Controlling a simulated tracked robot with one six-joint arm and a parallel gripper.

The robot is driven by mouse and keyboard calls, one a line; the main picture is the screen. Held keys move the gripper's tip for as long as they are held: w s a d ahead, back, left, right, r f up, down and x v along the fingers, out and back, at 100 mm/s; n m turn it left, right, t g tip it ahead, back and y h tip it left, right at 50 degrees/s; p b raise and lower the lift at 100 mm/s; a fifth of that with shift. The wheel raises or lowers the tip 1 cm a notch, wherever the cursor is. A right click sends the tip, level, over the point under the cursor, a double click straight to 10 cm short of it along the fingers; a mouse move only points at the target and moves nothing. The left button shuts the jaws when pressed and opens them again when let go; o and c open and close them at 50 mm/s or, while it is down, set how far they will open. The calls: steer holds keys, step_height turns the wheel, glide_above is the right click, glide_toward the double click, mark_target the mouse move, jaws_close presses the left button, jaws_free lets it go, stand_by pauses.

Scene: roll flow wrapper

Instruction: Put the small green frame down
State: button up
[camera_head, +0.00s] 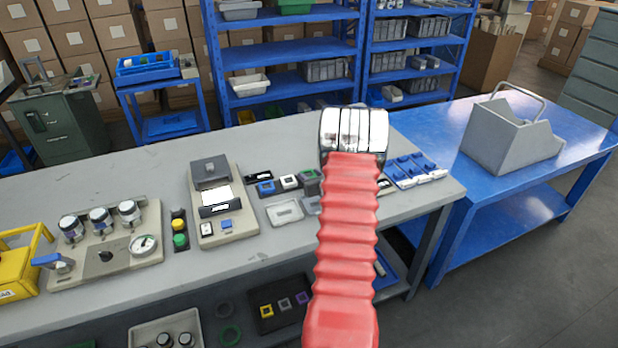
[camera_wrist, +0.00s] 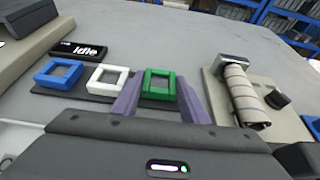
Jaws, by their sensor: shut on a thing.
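The small green frame (camera_wrist: 159,72) is square with an open middle. In the wrist view it sits between the purple fingertips of my gripper (camera_wrist: 157,95), which is shut on it. It is level, at the right end of a dark strip (camera_wrist: 80,98), beside a white frame (camera_wrist: 107,66) and a blue frame (camera_wrist: 60,64). I cannot tell whether it touches the strip. In the head view the green frame (camera_head: 310,174) shows just left of my red arm, which hides most of my gripper.
A small black display reading "Idle" (camera_wrist: 80,50) stands behind the blue frame. To the right in the wrist view is a beige unit with a striped roll (camera_wrist: 242,92). A shallow grey tray (camera_head: 285,211) lies in front of the strip. A blue table (camera_head: 430,130) adjoins at right.

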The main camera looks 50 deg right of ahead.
steer(key=shift+f, duration=0.1)
steer(key=o, duration=1.1)
steer(key=shift+c, duration=0.2)
steer(key=shift+s+a+r, duration=0.2)
steer(key=shift+s+r, duration=0.1)
steer(key=shift+s, duration=0.1)
steer(key=v, duration=1)
steer(key=shift+s+a+r, duration=0.1)
steer(key=shift+s+r, duration=0.05)
steer(key=shift+s, duration=0.1)
steer(key=shift+s+a, duration=0.15)
steer(key=shift+s, duration=0.05)
steer(key=shift+r, duration=0.1)
